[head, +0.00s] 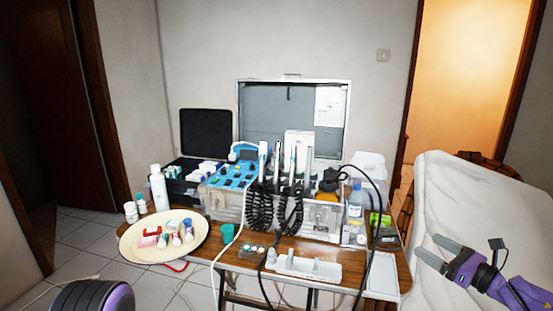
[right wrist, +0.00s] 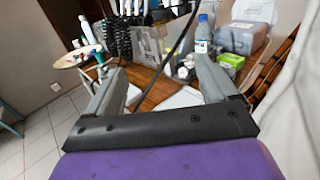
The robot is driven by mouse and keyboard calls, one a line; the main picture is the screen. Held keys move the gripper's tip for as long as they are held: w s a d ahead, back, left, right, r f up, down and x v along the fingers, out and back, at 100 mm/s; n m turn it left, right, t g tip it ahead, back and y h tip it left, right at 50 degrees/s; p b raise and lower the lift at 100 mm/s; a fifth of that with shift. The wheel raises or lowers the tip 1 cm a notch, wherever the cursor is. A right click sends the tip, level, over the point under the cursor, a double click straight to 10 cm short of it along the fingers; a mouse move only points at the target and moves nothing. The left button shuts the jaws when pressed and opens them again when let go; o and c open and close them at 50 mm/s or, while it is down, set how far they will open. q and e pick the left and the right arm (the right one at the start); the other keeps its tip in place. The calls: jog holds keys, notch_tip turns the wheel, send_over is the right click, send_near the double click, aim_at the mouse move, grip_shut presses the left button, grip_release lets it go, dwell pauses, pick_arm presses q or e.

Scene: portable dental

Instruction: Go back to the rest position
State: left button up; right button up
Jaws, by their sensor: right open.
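My right gripper (head: 434,252) is at the lower right of the head view, in front of the white padded chair and to the right of the table. It is purple with grey fingers. The right wrist view shows its two fingers (right wrist: 160,90) spread apart with nothing between them. A round purple and black part of my left arm shows at the bottom left of the head view. My left gripper is not in view.
The wooden table (head: 250,278) holds a round cream tray (head: 137,251) with small items, a dental unit with black coiled hoses, a white tray (head: 300,270), and a bottle (head: 355,202). A white padded chair (head: 460,190) stands at the right. Cables hang over the table's front edge.

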jog(key=s+a+f+n+g+h, duration=0.3)
jog(key=f, duration=0.5)
jog(key=s+a+f+n+g+h, duration=0.2)
jog(key=s+a+f+g, duration=0.15)
jog(key=f, duration=0.35)
jog(key=s+a+f+n+g+h, duration=0.2)
jog(key=s+a+f+n+h, duration=0.1)
jog(key=f, duration=0.5)
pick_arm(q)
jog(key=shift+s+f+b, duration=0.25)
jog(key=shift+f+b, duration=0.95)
pick_arm(e)
jog(key=s+f+n+g+h, duration=0.1)
jog(key=s+f+n, duration=0.3)
jog(key=s, duration=0.6)
jog(key=s+a+f+n+g+h, duration=0.1)
jog(key=s+f+n, duration=0.3)
jog(key=s, duration=0.7)
jog(key=s+f+n+g+h, duration=0.2)
jog(key=s+f+n, duration=0.2)
jog(key=s+n, duration=0.3)
jog(key=s, duration=0.3)
jog(key=shift+s+a+f, duration=0.35)
